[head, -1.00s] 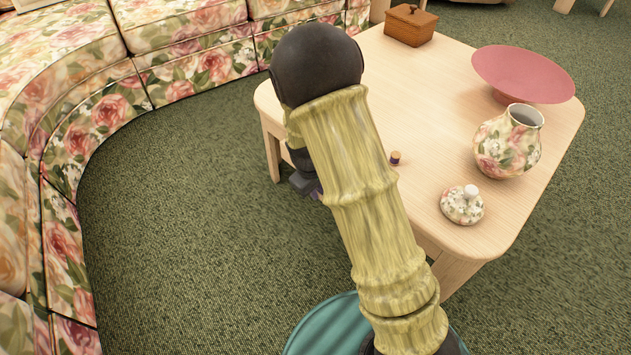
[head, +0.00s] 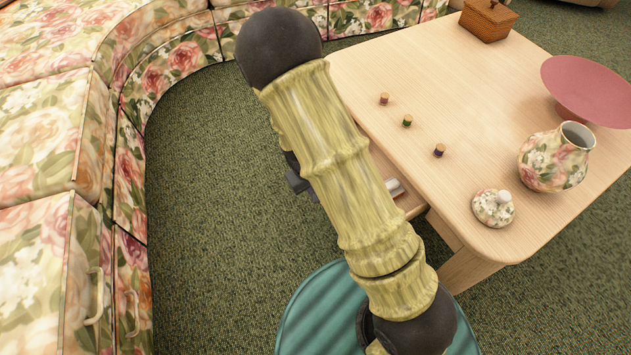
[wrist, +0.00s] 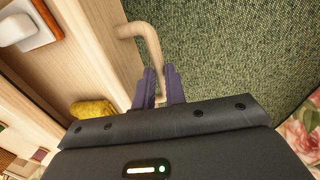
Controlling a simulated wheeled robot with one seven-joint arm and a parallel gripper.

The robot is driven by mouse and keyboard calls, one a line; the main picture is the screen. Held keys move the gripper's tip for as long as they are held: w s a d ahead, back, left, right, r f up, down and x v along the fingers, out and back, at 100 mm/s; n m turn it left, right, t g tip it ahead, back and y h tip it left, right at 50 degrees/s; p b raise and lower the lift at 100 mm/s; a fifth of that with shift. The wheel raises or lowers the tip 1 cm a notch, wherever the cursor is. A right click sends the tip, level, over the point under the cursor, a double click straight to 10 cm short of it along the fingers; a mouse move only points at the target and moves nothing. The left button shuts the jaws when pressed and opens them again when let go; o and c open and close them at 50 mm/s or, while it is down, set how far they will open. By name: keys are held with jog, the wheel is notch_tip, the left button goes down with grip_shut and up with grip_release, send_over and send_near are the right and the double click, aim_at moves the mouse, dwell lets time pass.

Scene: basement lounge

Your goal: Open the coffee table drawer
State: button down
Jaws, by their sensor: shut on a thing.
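The coffee table (head: 450,90) is pale wood and stands at the right in the head view. Its drawer (head: 413,200) sticks out from the near left side, partly hidden behind my arm. In the wrist view the drawer front (wrist: 100,45) carries a bent wooden handle (wrist: 148,42). My gripper (wrist: 161,88) has its purple fingers closed around the lower part of this handle. Inside the drawer lie a white and brown item (wrist: 32,28) and a yellow item (wrist: 92,109). In the head view my arm hides the fingers and handle.
A floral sofa (head: 60,120) curves along the left.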

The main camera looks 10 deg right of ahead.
jog(key=shift+s, duration=0.3)
jog(key=c, duration=1.8)
grip_release()
jog(key=shift+o, duration=0.4)
jog(key=shift+w, duration=0.1)
jog(key=shift+r, duration=0.1)
jog(key=s+a+r+p, duration=0.1)
jog(key=a+r+p, duration=0.2)
jog(key=r+p, duration=0.5)
notch_tip(320, 180, up, 9)
jog(key=shift+f+p, duration=0.1)
jog(key=shift+p, duration=0.2)
